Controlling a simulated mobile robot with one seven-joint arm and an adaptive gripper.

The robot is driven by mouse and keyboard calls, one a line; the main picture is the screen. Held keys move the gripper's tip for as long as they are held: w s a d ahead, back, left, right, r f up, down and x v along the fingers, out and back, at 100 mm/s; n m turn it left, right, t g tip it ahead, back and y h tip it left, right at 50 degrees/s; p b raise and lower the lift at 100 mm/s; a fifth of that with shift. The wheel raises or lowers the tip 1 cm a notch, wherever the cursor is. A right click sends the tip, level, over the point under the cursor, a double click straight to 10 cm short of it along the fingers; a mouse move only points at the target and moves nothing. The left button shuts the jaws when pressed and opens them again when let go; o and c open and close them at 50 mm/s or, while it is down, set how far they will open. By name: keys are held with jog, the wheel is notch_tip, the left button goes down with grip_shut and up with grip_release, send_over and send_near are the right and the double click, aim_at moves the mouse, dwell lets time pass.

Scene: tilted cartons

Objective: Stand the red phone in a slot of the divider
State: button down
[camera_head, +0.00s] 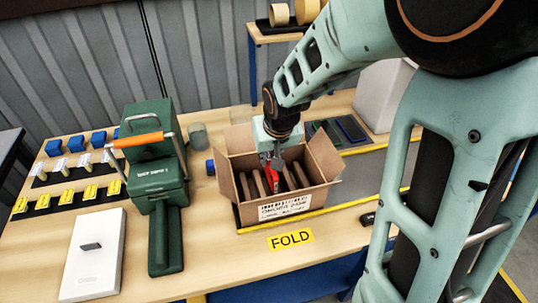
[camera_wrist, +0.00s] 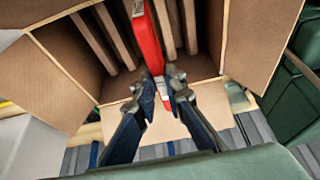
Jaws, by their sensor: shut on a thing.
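The red phone (camera_wrist: 147,42) is a thin slab held edge-on between the fingertips of my gripper (camera_wrist: 163,92) in the wrist view. In the head view my gripper (camera_head: 272,158) points down into the open carton, and part of the red phone (camera_head: 268,177) shows below it. The divider (camera_wrist: 117,38) is a set of parallel brown cardboard panels inside the carton (camera_head: 292,194). The phone is among these panels, with panels on both sides of it. Its lower end is hidden, so I cannot tell whether it touches the carton floor.
The carton's flaps (camera_head: 321,152) are spread open. A green machine (camera_head: 155,165) with an orange handle stands to the left. Dark flat phones (camera_head: 350,129) lie behind the carton on the right. A white box (camera_head: 92,255) lies front left. A yellow FOLD label (camera_head: 291,239) marks the front.

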aim_at(269, 175)
jog(key=shift+f+b, duration=2.95)
jog(key=shift+f, duration=0.65)
jog(key=c, duration=1.9)
grip_release()
jog(key=shift+v, duration=3.8)
notch_tip(269, 175, up, 7)
jog(key=p, duration=0.5)
